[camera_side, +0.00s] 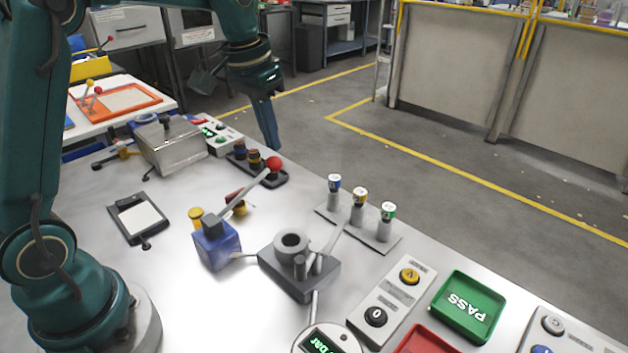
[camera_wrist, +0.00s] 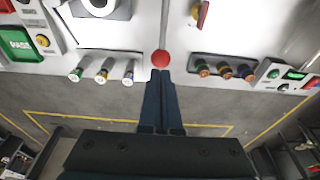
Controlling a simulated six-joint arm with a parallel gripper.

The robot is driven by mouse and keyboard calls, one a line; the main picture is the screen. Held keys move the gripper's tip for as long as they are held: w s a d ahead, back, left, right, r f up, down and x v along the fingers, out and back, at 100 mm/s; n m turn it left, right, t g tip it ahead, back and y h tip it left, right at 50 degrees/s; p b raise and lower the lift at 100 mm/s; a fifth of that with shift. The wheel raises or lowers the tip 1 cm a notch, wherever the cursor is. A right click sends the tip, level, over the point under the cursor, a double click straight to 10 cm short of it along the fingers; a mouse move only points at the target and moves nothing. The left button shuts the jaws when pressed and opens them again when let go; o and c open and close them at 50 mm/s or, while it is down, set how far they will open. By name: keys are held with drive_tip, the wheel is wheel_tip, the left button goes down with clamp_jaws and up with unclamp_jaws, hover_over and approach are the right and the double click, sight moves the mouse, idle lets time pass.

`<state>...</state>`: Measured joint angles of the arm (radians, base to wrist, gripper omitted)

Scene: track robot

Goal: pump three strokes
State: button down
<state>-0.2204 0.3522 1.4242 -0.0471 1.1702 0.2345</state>
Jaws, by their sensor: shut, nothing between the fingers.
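The hand pump is a blue block (camera_side: 216,246) on the bench in the side view. Its pale lever (camera_side: 246,192) slants up to the right and ends in a red ball knob (camera_side: 274,163). My gripper (camera_side: 273,147) is shut and empty, pointing down, its tips right by the knob. In the wrist view the knob (camera_wrist: 160,58) lies just beyond the closed fingertips (camera_wrist: 161,74); I cannot tell whether they touch it. A round gauge (camera_side: 327,341) with a lit green display is cut off at the bottom edge; its reading is unclear.
A dark fixture (camera_side: 299,272) with a grey ring stands right of the pump. Several capped posts (camera_side: 358,208) stand behind it. A dark strip with knobs (camera_side: 256,165) lies close to the lever's end. A button box (camera_side: 392,300) and green PASS tray (camera_side: 468,306) are at the right.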

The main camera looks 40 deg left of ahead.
sight(270, 160)
drive_tip(key=shift+f, duration=0.1)
drive_tip(key=shift+f, duration=3.65)
drive_tip(key=shift+r, duration=5.25)
drive_tip(key=shift+s, duration=0.1)
drive_tip(key=shift+r, duration=0.35)
drive_tip(key=shift+f, duration=1.85)
